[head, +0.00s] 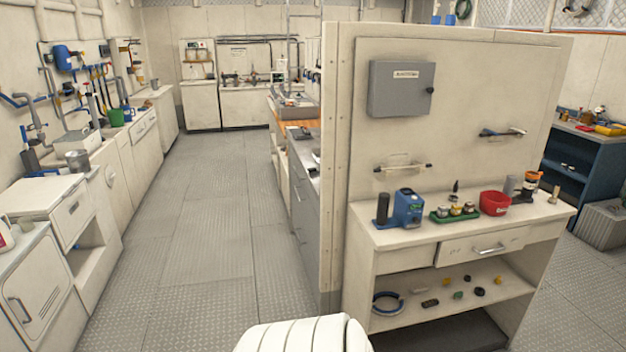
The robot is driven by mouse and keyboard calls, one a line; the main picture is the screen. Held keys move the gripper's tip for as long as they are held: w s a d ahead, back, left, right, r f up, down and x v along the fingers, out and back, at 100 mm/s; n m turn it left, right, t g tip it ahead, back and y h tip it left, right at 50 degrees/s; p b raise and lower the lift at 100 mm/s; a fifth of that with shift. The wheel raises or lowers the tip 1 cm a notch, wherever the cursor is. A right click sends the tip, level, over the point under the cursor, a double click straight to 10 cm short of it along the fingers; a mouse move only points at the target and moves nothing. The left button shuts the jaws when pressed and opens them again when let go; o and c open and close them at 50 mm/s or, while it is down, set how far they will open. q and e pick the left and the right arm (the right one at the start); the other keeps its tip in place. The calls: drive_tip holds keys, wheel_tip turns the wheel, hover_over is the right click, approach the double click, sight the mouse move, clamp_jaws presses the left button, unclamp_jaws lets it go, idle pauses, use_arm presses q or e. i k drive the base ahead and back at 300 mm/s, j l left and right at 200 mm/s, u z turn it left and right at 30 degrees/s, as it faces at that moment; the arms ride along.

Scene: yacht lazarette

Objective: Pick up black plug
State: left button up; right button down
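I cannot tell for certain which thing is the black plug. Small dark pieces lie on the open lower shelf (400,318) of the white workbench at right. One is a round black piece (480,291); a flat dark block (430,302) lies to its left. On the worktop, a small black pointed piece (456,187) stands behind a green tray (440,217), and a black cylinder (383,208) stands beside a blue device (408,208). Neither of my grippers is in view.
A blue ring (388,304) lies at the shelf's left end. A grey box (401,88) hangs on the partition (465,65) above. The metal floor (205,220) left of the partition is clear.

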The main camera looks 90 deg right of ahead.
sight(453, 198)
drive_tip(key=z, duration=2.1)
